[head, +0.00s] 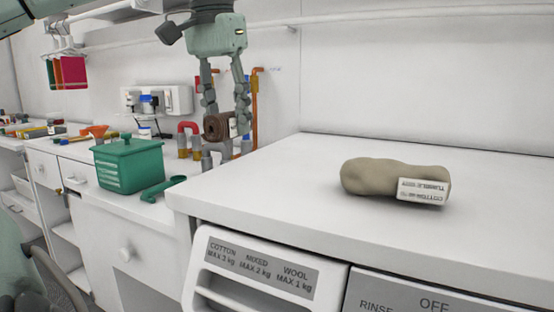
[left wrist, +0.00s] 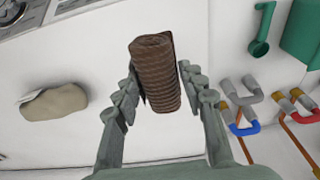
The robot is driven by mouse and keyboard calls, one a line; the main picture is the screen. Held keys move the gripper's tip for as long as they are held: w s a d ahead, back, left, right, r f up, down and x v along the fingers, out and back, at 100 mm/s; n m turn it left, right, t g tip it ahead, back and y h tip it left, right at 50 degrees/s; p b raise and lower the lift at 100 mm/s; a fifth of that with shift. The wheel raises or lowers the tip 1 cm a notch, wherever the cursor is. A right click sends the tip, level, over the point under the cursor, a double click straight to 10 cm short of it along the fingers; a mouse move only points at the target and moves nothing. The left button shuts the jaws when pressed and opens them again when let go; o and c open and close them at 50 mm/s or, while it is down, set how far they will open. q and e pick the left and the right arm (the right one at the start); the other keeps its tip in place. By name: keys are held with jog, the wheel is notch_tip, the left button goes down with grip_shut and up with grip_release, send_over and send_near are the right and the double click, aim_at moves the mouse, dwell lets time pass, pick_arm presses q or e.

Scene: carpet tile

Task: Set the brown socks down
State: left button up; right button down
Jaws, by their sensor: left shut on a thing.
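In the left wrist view the brown socks (left wrist: 157,72) lie between the two fingers of my left gripper (left wrist: 160,80), hiding part of the surface below. My right gripper is not in view.
A beige bundle (head: 375,177) with a white care label lies on the appliance top, with bare surface around it. To the left stand a green lidded basket (head: 128,165), a green scoop (head: 160,189) and coloured pipe pieces (head: 188,130).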

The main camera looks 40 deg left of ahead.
pick_arm(q)
jog(key=w+f, duration=0.1)
jog(key=w, duration=0.1)
jog(key=w+f, duration=0.1)
jog(key=w, duration=0.1)
jog(key=w+d+f, duration=0.1)
jog(key=w+f, duration=0.1)
jog(key=shift+w+d, duration=0.1)
jog(key=shift+w, duration=0.15)
jog(key=shift+f, duration=1.95)
jog(key=shift+f, duration=0.1)
jog(key=o, duration=1.2)
jog(key=r, duration=0.4)
jog(key=s+r, duration=0.1)
jog(key=r, duration=0.3)
jog(key=s+r, duration=0.1)
jog(key=r, duration=0.3)
jog(key=shift+d, duration=0.3)
